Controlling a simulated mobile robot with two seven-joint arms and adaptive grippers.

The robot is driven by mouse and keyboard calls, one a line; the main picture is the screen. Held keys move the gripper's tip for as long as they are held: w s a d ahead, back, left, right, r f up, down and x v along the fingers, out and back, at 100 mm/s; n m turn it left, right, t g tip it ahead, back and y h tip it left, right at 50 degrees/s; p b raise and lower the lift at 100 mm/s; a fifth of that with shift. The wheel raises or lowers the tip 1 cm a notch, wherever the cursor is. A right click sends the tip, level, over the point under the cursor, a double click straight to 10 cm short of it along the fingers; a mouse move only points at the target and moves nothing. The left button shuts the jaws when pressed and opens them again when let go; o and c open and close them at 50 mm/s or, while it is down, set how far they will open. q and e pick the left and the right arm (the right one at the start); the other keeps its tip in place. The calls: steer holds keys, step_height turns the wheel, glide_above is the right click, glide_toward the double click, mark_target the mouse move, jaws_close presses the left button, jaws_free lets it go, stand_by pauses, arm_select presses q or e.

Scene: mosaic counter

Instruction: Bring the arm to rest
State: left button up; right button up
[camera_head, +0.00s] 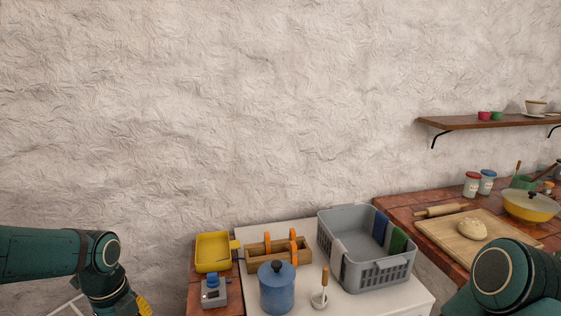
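My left arm (40,252) comes in from the left and bends downward at a joint near the bottom left corner. My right arm (505,275) shows as a rounded teal joint at the bottom right. Neither gripper shows in the head view; both lie outside the frame, so I cannot see their fingers or anything they may hold.
A white counter holds a blue lidded pot (276,290), wooden caddy (262,266) and grey basket (374,276) with cloths. A yellow pan (212,251) is left. At right are a dough board (440,236), rolling pin (442,210), yellow lidded pan (530,208) and wall shelf (470,122).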

arm_select(q)
steer(key=w+d+f+n+t+h, duration=0.1)
steer(key=d+f+n+h, duration=0.2)
steer(key=d+f+n, duration=1.15)
steer(key=s+d+f+n, duration=0.3)
steer(key=d+f+n, duration=0.1)
steer(key=f+n, duration=0.1)
steer(key=s+d+f+n, duration=0.4)
steer(key=f+n, duration=0.1)
steer(key=f, duration=0.2)
steer(key=shift+d+f+t, duration=0.2)
steer(key=shift+f+t, duration=0.05)
steer(key=shift+t, duration=0.05)
